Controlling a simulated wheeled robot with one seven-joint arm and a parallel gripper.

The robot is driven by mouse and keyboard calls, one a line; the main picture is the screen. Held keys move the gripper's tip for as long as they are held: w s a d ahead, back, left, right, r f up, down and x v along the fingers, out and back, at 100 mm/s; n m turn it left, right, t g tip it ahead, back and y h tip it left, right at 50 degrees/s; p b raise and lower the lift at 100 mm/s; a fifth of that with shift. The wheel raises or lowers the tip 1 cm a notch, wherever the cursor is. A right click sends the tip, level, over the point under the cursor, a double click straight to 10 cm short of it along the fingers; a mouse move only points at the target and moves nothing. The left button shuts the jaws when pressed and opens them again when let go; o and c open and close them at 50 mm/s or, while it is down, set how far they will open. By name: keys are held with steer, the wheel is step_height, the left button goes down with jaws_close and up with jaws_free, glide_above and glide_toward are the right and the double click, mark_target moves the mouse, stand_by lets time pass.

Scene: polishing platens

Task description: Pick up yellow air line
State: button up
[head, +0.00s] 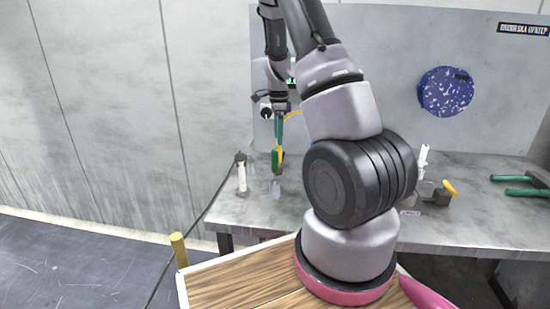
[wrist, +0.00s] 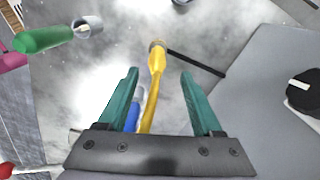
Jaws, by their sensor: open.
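The yellow air line (wrist: 154,85) runs up between the two teal fingers of my gripper (wrist: 159,73) in the wrist view, with a brownish fitting at its far end. My gripper is open, with a gap on each side of the line. The lower end of the line there is partly hidden by the fingers and a green handle.
A green-handled tool (wrist: 42,39) lies left in the wrist view; a blue item (wrist: 133,116) shows behind the left finger. A grey panel with a black knob (wrist: 304,92) stands right. A white bottle (head: 242,174) and green-handled pliers (head: 520,185) are on the grey bench (head: 330,232).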

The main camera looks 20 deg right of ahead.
mark_target(278, 147)
steer(key=f, duration=0.6)
steer(key=shift+s+a+f, duration=0.1)
steer(key=shift+s+f, duration=0.1)
steer(key=shift+f, duration=0.1)
jaws_close()
